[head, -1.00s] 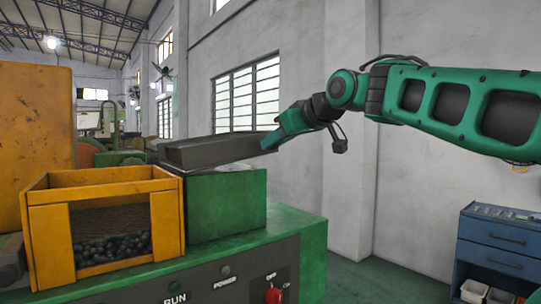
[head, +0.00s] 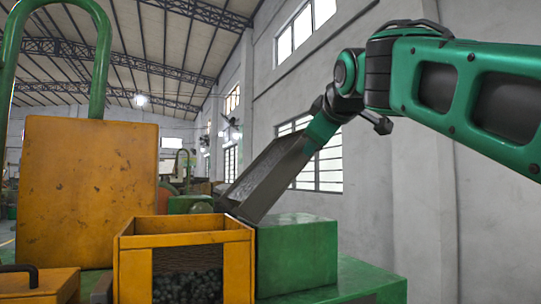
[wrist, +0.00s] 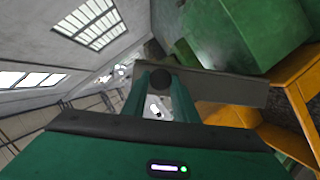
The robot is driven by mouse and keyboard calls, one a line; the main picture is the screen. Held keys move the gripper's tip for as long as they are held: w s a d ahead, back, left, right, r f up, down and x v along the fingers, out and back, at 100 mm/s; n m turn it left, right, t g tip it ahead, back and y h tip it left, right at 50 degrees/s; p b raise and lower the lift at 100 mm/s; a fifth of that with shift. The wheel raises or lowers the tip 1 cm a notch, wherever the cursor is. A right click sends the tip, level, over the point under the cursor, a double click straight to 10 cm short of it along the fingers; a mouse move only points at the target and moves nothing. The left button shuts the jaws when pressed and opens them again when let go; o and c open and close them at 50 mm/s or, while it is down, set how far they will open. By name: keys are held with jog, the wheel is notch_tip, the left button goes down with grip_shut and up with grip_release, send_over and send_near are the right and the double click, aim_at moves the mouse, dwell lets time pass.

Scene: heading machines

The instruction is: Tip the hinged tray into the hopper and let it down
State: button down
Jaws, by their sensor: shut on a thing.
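The grey metal tray (head: 268,182) is tilted steeply in the head view. Its right end is raised and its low left end is at the back right edge of the yellow hopper (head: 131,268). Dark round pieces (head: 188,288) lie in the hopper behind its front opening. My gripper (head: 314,139) is shut on the raised end of the tray. In the wrist view the gripper fingers (wrist: 162,92) meet the edge of the tray (wrist: 235,90). The inside of the tray is mostly hidden, so I cannot tell whether pieces remain in it.
A green block (head: 298,252) stands under the tray, right of the hopper. A tall orange panel (head: 88,185) and a green curved pipe (head: 102,62) rise at the left. The grey wall (head: 425,215) is behind and right of my arm.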

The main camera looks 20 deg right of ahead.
jog(key=shift+a+r, duration=0.1)
jog(key=shift+a, duration=0.25)
jog(key=c, duration=1.5)
grip_release()
jog(key=shift+o, duration=0.3)
jog(key=v, duration=1)
jog(key=shift+s, duration=0.35)
